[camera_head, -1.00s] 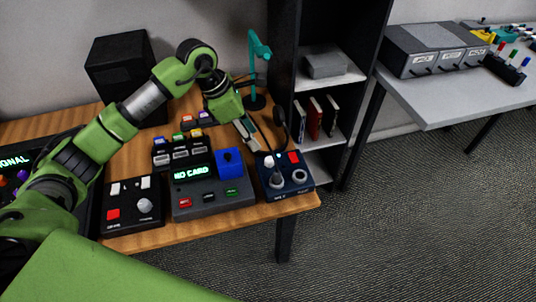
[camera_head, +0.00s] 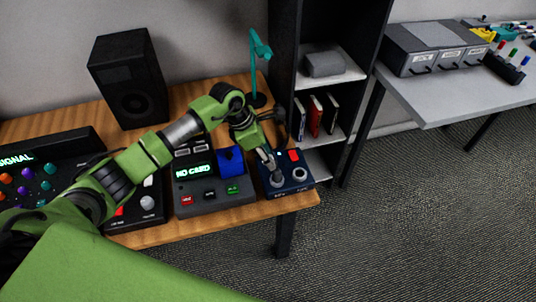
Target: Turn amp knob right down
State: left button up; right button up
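A dark blue control box (camera_head: 288,188) sits at the right end of the wooden desk. It carries a red button (camera_head: 294,155), a grey round knob (camera_head: 299,174) and another grey control (camera_head: 277,181) at its front left. My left gripper (camera_head: 270,165) points down over the back left of this box and hides part of its top. Whether its fingers touch a control or are open is too small to tell. A second box (camera_head: 150,214) with a pale round knob (camera_head: 147,202) is partly behind my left arm. I cannot read which box is the amp. My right gripper is out of view.
A card reader (camera_head: 213,201) showing "NO CARD" stands left of the blue box, with a blue block (camera_head: 230,161) on it. A black speaker (camera_head: 129,80), a teal lamp (camera_head: 257,70) and a signal panel (camera_head: 45,175) are also on the desk. A dark shelf (camera_head: 286,60) stands behind right.

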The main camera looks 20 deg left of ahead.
pick_arm(q)
grip_shut()
jog(key=shift+n, duration=0.4)
jog(key=shift+s+n+t+y, duration=0.1)
jog(key=shift+n+t+y, duration=0.25)
jog(key=shift+n, duration=0.55)
jog(key=n+t, duration=0.1)
jog(key=n, duration=0.1)
jog(key=shift+d+n+y, duration=0.15)
jog(key=shift+n+y, duration=0.1)
jog(key=shift+n, duration=0.15)
jog(key=n+y, duration=0.1)
jog(key=n, duration=0.1)
jog(key=n+b, duration=0.1)
jog(key=n, duration=0.1)
jog(key=shift+d+f+t+y, duration=0.1)
jog(key=shift+d+t+y, duration=0.05)
jog(key=shift+t+y, duration=0.25)
jog(key=shift+n+y+b, duration=0.8)
jog(key=shift+n+b, duration=0.25)
jog(key=shift+n, duration=1.35)
